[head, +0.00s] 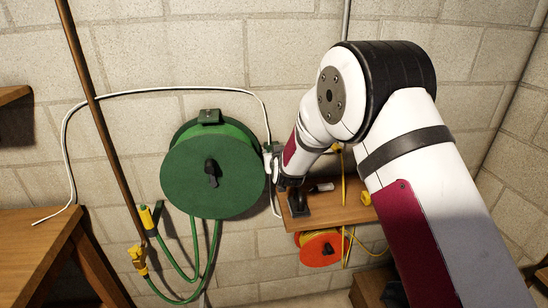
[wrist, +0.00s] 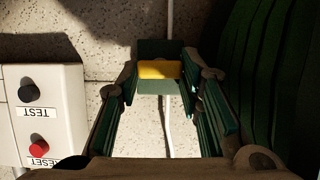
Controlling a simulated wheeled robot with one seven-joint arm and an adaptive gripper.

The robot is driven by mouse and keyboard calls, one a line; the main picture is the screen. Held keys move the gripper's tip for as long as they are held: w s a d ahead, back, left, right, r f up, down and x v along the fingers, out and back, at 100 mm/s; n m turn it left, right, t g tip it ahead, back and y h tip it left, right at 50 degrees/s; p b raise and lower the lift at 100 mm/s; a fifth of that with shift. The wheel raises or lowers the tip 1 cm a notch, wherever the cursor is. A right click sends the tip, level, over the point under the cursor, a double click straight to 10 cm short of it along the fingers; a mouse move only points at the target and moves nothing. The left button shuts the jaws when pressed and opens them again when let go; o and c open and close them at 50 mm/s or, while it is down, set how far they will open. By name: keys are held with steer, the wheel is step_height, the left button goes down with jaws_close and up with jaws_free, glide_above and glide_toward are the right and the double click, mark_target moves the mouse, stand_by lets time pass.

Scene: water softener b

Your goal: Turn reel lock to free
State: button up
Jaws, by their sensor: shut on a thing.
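The green hose reel (head: 212,172) hangs on the block wall, with a black knob (head: 212,172) at its centre. In the wrist view its ribbed green side (wrist: 270,80) fills the right edge. A yellow piece (wrist: 160,69), apparently the reel lock, sits on a green bracket (wrist: 160,48) beside the reel. My gripper (wrist: 160,76) has its two fingers on either side of the yellow piece and is shut on it. In the head view my wrist is just right of the reel, and my arm hides the yellow piece.
A white box (wrist: 45,112) with black TEST and red RESET buttons is close to my gripper. A wooden shelf (head: 335,212) is below my wrist, with an orange reel (head: 320,248) under it. A brown pole (head: 100,115) stands left. Green hose (head: 187,270) hangs below the reel.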

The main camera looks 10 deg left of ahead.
steer(key=o, duration=1.2)
steer(key=shift+c, duration=0.2)
steer(key=shift+s+a, duration=0.1)
steer(key=shift+a, duration=0.15)
steer(key=shift+s, duration=0.15)
steer(key=v, duration=0.7)
steer(key=shift+s+d, duration=0.25)
steer(key=shift+d, duration=0.1)
steer(key=shift+d+r, duration=0.15)
steer(key=shift+r, duration=0.05)
